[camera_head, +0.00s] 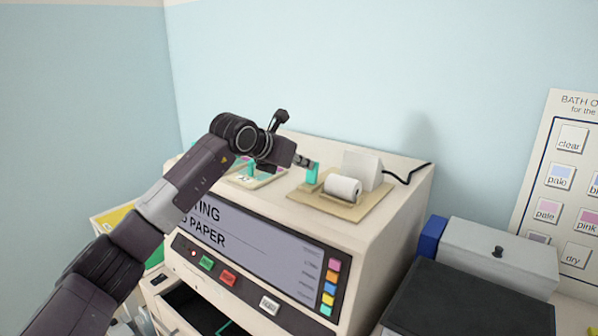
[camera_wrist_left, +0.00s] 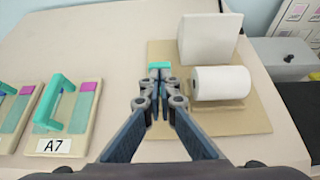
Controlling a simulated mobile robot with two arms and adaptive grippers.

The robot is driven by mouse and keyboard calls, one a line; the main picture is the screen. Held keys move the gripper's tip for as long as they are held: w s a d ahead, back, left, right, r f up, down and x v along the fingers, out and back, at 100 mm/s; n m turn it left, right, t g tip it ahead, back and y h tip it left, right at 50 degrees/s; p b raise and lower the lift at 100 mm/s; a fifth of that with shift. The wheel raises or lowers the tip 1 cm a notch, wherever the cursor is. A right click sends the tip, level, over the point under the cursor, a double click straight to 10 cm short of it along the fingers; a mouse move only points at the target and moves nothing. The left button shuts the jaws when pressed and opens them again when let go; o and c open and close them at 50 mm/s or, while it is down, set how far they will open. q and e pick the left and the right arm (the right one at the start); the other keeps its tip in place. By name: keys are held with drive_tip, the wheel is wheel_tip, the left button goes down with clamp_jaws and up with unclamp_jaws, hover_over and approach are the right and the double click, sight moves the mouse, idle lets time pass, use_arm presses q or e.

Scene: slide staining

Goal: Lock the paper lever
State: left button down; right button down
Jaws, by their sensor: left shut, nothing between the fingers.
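The paper lever is a small teal upright piece (camera_head: 312,173) at the left edge of the tan paper holder (camera_head: 352,211) on top of the machine. In the left wrist view the lever (camera_wrist_left: 159,65) shows just beyond my fingertips, partly hidden by them. A white paper roll (camera_head: 342,187) lies on the holder, right of the lever; it also shows in the wrist view (camera_wrist_left: 222,83). My left gripper (camera_head: 305,162) is shut and empty, its tips close to the lever. Whether they touch cannot be told. My right gripper is not in view.
Slide holders with teal handles, one labelled A7 (camera_wrist_left: 53,146), lie left of the paper holder. A white upright block (camera_head: 361,169) stands behind the roll. The machine's front has a screen (camera_head: 265,250) and coloured buttons. Grey and black boxes (camera_head: 498,262) stand right.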

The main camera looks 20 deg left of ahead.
use_arm(q)
drive_tip(key=shift+w, duration=0.2)
drive_tip(key=shift+s+a+r, duration=0.15)
drive_tip(key=shift+s+r, duration=0.05)
drive_tip(key=shift+r, duration=0.1)
drive_tip(key=shift+r+p, duration=0.4)
drive_tip(key=shift+r, duration=0.1)
